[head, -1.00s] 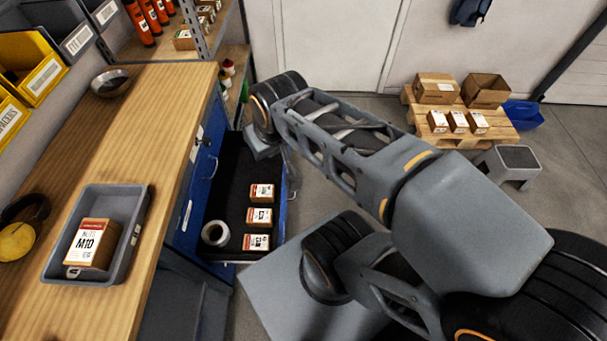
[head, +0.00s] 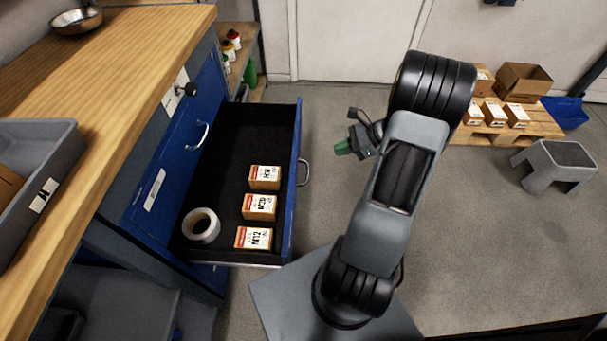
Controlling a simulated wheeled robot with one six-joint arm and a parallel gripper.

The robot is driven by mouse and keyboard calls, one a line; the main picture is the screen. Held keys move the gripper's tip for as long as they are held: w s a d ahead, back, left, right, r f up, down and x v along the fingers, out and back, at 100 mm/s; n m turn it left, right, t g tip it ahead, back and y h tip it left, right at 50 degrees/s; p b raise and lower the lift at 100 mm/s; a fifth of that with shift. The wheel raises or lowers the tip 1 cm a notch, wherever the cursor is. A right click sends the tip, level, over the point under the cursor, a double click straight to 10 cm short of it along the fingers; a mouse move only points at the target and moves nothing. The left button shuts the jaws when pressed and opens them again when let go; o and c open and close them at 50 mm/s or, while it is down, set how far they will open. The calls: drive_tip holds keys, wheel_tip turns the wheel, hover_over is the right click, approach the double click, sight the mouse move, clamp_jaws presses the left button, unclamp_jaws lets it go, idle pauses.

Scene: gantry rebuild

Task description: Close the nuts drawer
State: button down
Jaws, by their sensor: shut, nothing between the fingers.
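The open drawer (head: 232,150) is pulled out to the right from the blue cabinet under the workbench. It holds a row of small labelled boxes (head: 259,206) and a pale roll (head: 201,225) on its dark floor. I cannot read a drawer label that says nuts. Its blue front panel (head: 296,190) faces right and has a metal handle (head: 304,173). My gripper (head: 342,148), with green fingertips, is to the right of the drawer front and apart from it. It is shut and empty, pointing left towards the panel.
Another blue drawer front (head: 190,150) with a handle is shut in the cabinet. The wooden bench (head: 120,90) carries a grey tray (head: 60,150) and a metal bowl (head: 77,20). A grey step stool (head: 553,165) and a pallet (head: 545,125) with boxes stand right. Floor beside the drawer is clear.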

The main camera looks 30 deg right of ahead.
drive_tip(key=shift+m+t, duration=0.4)
drive_tip(key=shift+m, duration=0.2)
drive_tip(key=b+x, duration=0.1)
drive_tip(key=x, duration=0.3)
drive_tip(key=f+b+x, duration=0.1)
drive_tip(key=x, duration=0.3)
drive_tip(key=d+b+x, duration=0.1)
drive_tip(key=b+x, duration=0.1)
drive_tip(key=x, duration=0.2)
drive_tip(key=shift+w+f, duration=0.1)
drive_tip(key=shift+f, duration=0.2)
drive_tip(key=shift+w+a+r, duration=0.1)
drive_tip(key=shift+w+a, duration=0.35)
drive_tip(key=shift+a, duration=0.3)
